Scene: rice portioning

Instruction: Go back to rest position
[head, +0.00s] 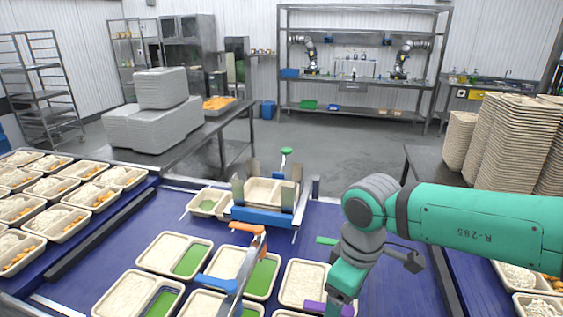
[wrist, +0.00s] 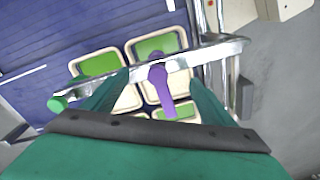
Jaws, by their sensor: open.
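My gripper (wrist: 160,82) is open in the wrist view, its two teal fingers apart. A purple handle (wrist: 158,88) on a metal bar shows between the fingers; I cannot tell whether they touch it. In the head view my arm reaches in from the right and bends down over the blue conveyor. A purple part (head: 318,307) shows beside the lower end of my arm, and my fingertips are hidden there. Beige trays (head: 168,252) lie below, with rice in one compartment and a bare green bottom in the other.
A metal device with an orange handle (head: 245,228) stands over the trays. A dispenser frame (head: 263,215) stands behind. Filled trays (head: 50,222) line the left conveyor. Stacked empty trays (head: 500,140) stand on the right. The floor behind is clear.

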